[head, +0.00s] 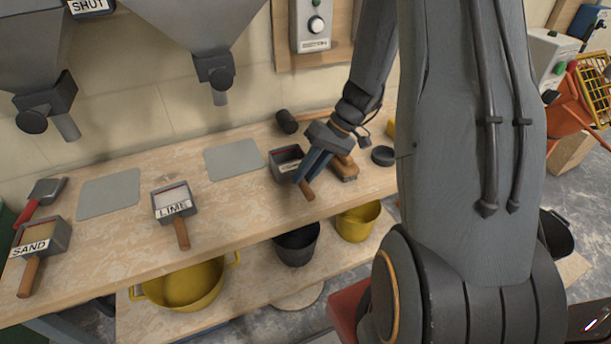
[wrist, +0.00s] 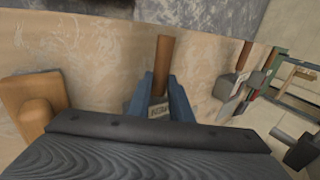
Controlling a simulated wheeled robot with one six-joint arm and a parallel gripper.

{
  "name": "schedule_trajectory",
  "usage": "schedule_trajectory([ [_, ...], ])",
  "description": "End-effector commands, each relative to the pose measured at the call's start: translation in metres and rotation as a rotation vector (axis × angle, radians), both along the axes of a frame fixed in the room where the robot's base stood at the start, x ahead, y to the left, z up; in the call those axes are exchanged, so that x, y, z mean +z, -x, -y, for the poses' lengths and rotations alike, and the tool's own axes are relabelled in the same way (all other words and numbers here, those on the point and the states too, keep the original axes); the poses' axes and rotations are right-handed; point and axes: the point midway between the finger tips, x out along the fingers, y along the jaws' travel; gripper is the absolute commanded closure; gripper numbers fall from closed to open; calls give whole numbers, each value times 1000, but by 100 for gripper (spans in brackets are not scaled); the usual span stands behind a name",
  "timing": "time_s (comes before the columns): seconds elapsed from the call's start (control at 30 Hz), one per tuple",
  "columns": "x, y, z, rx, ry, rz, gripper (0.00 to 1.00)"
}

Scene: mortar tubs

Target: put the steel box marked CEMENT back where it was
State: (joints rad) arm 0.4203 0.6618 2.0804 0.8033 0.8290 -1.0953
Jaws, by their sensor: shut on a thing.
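A steel box (head: 283,160) with a wooden handle is at the right part of the bench. My gripper (head: 312,167) is shut on it, with the blue fingers around the handle end. Its label is mostly hidden by the fingers. In the wrist view, the handle (wrist: 163,60) sticks out beyond my gripper (wrist: 160,100), and a small piece of label shows between the fingers, too small to read. I cannot tell whether the box touches the bench. A box marked LIME (head: 172,200) and a box marked SAND (head: 38,243) stand to the left.
Two bare grey plates lie on the bench (head: 135,236), a left one (head: 110,194) and a middle one (head: 233,158). A brush (head: 346,170), a black disc (head: 383,156) and a mallet (head: 287,122) are close to my gripper. Hoppers (head: 205,25) hang above. Buckets stand below.

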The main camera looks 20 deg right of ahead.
Motion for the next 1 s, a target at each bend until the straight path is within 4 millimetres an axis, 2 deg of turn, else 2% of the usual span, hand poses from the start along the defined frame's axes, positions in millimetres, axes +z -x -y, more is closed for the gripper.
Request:
schedule_trajectory([
  [0.13, -10, 0, 0, 1, 1, 0, 100],
  [0.5, -14, 0, 0, 1, 1, 1, 100],
  [0.53, -15, 0, 0, 1, 1, 1, 80],
  [0.63, -14, 0, 0, 1, 1, 1, 63],
  [1.0, -11, 0, 0, 1, 1, 1, 62],
])
